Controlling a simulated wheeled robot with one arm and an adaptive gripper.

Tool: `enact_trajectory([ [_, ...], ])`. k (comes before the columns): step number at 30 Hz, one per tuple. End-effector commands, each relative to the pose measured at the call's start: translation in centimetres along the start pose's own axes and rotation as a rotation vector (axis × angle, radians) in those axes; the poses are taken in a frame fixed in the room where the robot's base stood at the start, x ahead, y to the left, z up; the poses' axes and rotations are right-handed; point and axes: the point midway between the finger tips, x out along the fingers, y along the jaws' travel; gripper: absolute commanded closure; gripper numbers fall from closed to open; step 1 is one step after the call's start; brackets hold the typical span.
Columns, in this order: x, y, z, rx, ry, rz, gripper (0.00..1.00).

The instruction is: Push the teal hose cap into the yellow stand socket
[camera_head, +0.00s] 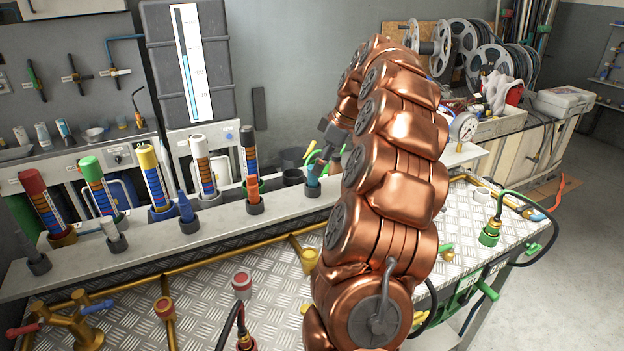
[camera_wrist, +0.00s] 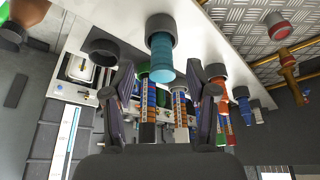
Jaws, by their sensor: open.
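The teal hose cap (camera_head: 313,177) sits in a dark grey holder on the pale ledge, partly behind my copper-coloured arm. It also shows in the wrist view (camera_wrist: 161,66), with its holder above it in that picture. My gripper (camera_wrist: 162,82) is open, with one dark finger on each side of the cap's free end. I cannot tell whether either finger touches it.
An orange piece (camera_head: 255,192) and a blue piece (camera_head: 187,213) stand in holders left of the cap. Tall striped tubes, one yellow-capped (camera_head: 153,178), line the back. An empty dark holder (camera_wrist: 102,52) is beside the cap. Red-topped fittings (camera_head: 242,284) rise in front.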

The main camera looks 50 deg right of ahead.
Motion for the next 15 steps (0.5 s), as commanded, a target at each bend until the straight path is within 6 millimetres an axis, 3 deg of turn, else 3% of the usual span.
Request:
enact_trajectory([
  [5,0.7,0.0,-0.3,-0.001,0.0,0.001,0.43],
  [15,4.3,-0.3,-0.8,-0.002,0.0,-0.002,0.43],
])
